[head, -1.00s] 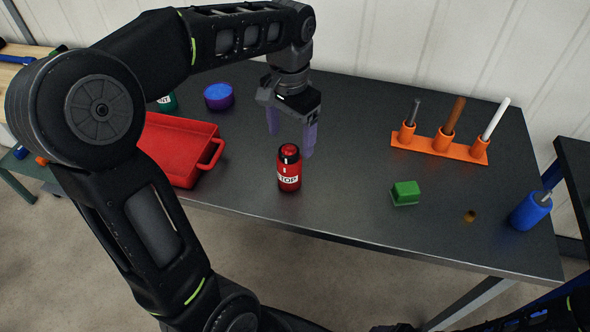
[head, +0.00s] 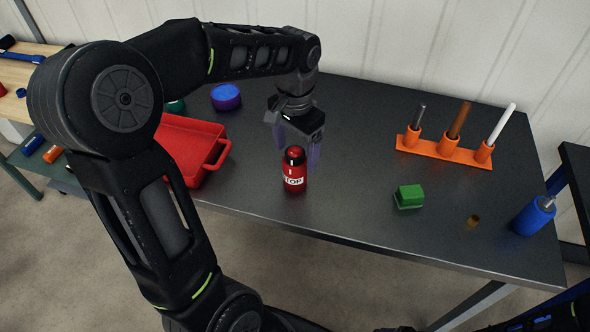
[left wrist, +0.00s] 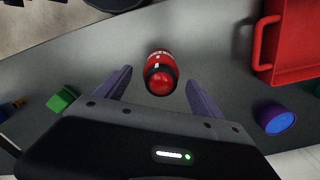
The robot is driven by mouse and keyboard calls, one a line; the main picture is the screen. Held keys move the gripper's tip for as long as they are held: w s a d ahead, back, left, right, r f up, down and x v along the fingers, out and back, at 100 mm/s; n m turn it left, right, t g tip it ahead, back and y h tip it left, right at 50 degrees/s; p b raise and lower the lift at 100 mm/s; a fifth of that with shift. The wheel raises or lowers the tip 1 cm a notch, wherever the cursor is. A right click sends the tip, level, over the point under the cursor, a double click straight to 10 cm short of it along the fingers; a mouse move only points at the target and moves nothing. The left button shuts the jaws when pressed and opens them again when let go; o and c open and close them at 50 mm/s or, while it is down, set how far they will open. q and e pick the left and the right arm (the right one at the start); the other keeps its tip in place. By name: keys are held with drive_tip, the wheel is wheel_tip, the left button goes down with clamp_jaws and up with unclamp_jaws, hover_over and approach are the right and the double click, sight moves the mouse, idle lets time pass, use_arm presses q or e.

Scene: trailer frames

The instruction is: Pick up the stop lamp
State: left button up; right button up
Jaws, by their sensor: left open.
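The stop lamp is a small red cylinder (head: 294,172) with a black band, a red dome top and a white label reading STOP. It stands upright on the dark table, near its front edge. My left gripper (head: 297,155) is open, just behind and above the lamp in the head view. In the left wrist view the lamp (left wrist: 161,74) lies ahead, between the lines of the two purple fingers (left wrist: 158,90), apart from both. My right gripper is not visible.
A red tray (head: 205,150) with a handle stands left of the lamp, with a blue-purple round container (head: 226,97) behind it. A green block (head: 409,196), an orange rack (head: 444,150) with several rods and a blue cylinder (head: 533,215) are to the right. The table between lamp and green block is clear.

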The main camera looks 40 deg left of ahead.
sight(295, 172)
use_arm(q)
wheel_tip(295, 172, down, 4)
drive_tip(key=shift+a+r, duration=0.1)
drive_tip(key=shift+r, duration=0.05)
drive_tip(key=shift+c, duration=0.4)
drive_tip(key=c, duration=1.5)
